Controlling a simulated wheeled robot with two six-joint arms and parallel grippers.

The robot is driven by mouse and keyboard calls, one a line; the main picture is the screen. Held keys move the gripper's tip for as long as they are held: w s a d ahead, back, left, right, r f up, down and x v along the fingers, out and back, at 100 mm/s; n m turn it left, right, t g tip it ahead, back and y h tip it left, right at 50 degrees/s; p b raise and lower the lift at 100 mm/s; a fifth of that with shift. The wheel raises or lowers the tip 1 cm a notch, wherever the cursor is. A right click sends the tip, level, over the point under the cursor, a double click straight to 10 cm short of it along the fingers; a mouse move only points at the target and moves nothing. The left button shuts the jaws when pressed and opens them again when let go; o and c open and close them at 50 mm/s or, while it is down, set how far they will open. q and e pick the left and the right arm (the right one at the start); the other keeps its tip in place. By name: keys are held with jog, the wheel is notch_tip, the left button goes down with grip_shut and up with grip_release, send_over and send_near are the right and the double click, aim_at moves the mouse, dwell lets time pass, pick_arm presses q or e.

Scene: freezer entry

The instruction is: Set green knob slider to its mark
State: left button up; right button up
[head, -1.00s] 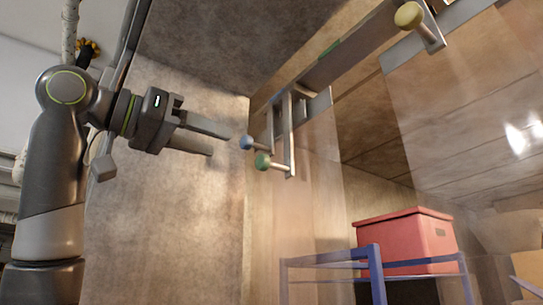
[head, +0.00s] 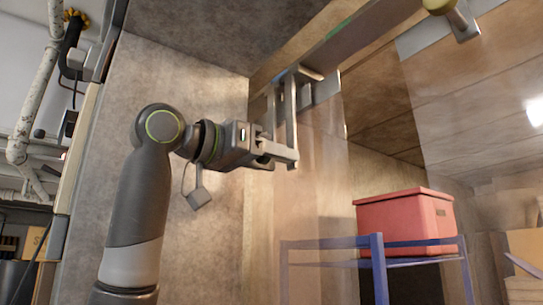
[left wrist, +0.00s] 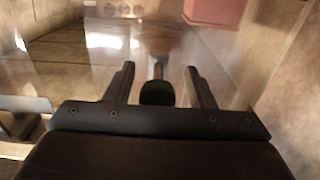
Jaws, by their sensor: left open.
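The green knob shows dark in the left wrist view (left wrist: 157,93), between the two fingers of my left gripper (left wrist: 160,72). The fingers are apart, with a gap visible on each side of the knob. In the head view my left gripper (head: 288,152) is at the lower end of the metal slider bracket (head: 291,105) and hides the green knob and the blue knob there. A small green strip (head: 341,27) lies on the upper edge of the slanted rail (head: 358,35), up and right of the bracket. My right gripper is in neither view.
A yellow knob (head: 438,6) on a metal post is at the top right. Clear strip-like panels hang behind the bracket. A red box (head: 400,225) sits on a blue rack (head: 376,270) below right. A bare wall (head: 200,260) is at the left.

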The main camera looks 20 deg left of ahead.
pick_arm(q)
jog(key=shift+s+d, duration=0.1)
jog(key=shift+s, duration=0.05)
jog(key=c, duration=0.6)
grip_shut()
jog(key=s+d+b, duration=0.3)
jog(key=s+d, duration=0.5)
jog(key=d, duration=0.2)
jog(key=shift+d+b, duration=0.25)
jog(key=shift+b, duration=0.15)
jog(key=shift+s, duration=0.1)
jog(key=o, duration=0.6)
grip_release()
jog(key=shift+a, duration=0.1)
